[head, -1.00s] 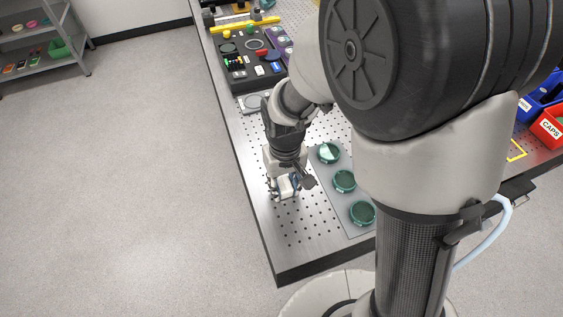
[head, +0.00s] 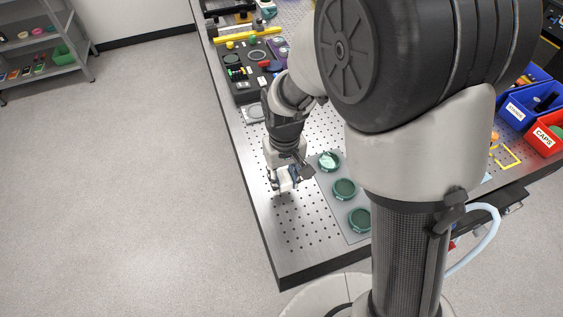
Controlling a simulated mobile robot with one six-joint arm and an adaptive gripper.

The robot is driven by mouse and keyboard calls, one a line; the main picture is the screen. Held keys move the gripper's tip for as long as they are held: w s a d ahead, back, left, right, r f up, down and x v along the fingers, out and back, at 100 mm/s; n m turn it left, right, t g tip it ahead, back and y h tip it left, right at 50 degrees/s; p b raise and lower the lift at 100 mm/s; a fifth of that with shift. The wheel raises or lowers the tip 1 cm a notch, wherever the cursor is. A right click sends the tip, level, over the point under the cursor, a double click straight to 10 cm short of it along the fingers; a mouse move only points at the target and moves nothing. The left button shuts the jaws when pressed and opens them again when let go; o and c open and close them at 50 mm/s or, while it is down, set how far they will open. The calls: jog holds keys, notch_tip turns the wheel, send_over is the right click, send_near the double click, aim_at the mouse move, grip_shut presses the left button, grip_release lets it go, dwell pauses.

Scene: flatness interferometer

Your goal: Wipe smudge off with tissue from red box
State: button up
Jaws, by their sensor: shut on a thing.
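My gripper (head: 287,182) is over the perforated metal table, left of a grey plate with green round holders. It is shut on a small white thing (head: 285,175), which may be the tissue; it is too small to be sure. A red box (head: 541,135) labelled CAPS stands at the right edge of the table, far from my gripper; its contents are only partly seen. No smudge can be made out in this view.
The grey plate (head: 352,232) carries several green round holders (head: 344,189); the upper one holds something pale. A blue bin (head: 522,108) stands beside the red box. A dark control panel (head: 243,91) lies beyond my gripper. Bare table lies in front.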

jog(key=shift+w+r+p, duration=0.25)
jog(key=shift+r+p, duration=0.35)
jog(key=shift+r, duration=0.3)
jog(key=shift+s+r+p, duration=0.1)
jog(key=shift+r+p, duration=0.95)
jog(key=shift+r, duration=0.3)
